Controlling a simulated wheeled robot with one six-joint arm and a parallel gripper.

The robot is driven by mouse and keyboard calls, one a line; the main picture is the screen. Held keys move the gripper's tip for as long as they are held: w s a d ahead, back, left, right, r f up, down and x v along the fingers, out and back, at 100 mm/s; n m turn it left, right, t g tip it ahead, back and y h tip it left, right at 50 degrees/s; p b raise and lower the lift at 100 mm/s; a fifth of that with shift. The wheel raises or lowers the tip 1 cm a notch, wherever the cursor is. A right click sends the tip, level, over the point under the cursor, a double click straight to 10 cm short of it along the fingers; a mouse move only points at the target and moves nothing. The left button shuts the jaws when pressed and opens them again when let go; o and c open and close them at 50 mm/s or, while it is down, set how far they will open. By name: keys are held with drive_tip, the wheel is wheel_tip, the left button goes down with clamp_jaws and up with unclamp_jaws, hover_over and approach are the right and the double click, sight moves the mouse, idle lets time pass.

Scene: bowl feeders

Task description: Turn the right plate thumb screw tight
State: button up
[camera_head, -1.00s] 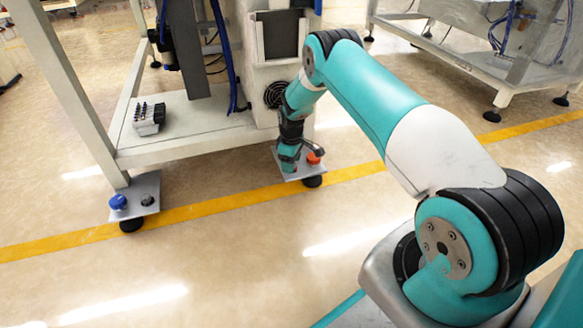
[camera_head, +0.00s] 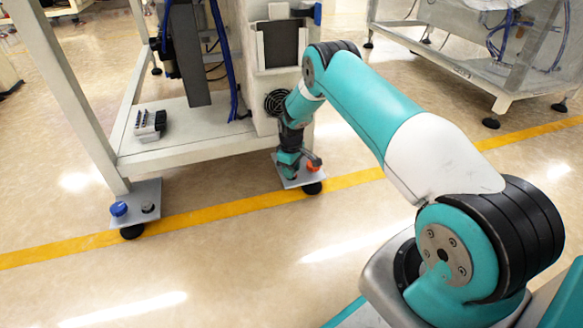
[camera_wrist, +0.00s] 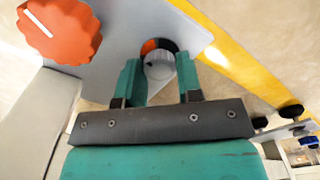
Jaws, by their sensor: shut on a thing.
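The right plate (camera_head: 288,182) is a grey metal plate at the foot of the machine frame's right leg. It fills the upper part of the wrist view (camera_wrist: 120,55). The right plate thumb screw (camera_wrist: 157,60) is a small round grey and dark knob with an orange patch beside it. My gripper (camera_wrist: 158,78) points down at the plate, its two teal fingers shut on the thumb screw, one on each side. In the head view my gripper (camera_head: 289,172) hides the screw. An orange knob (camera_head: 313,165) sits beside it on the same plate, with a white line on top (camera_wrist: 60,30).
A left plate (camera_head: 128,215) carries a blue knob (camera_head: 118,209) and a dark screw (camera_head: 148,207). The machine's leg and white housing (camera_head: 270,90) stand close to my gripper. A yellow floor line (camera_head: 230,204) runs past both plates. The floor in front is clear.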

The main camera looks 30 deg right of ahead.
drive_tip(key=m+p, duration=0.1)
drive_tip(key=m, duration=0.2)
drive_tip(key=shift+r+m+p, duration=0.1)
drive_tip(key=shift+m+p, duration=0.2)
drive_tip(key=shift+p, duration=0.05)
drive_tip(key=m+p, duration=0.1)
drive_tip(key=m, duration=0.6)
drive_tip(key=shift+p, duration=0.4)
drive_tip(key=shift+m, duration=2)
drive_tip(key=o, duration=0.9)
drive_tip(key=shift+p, duration=0.3)
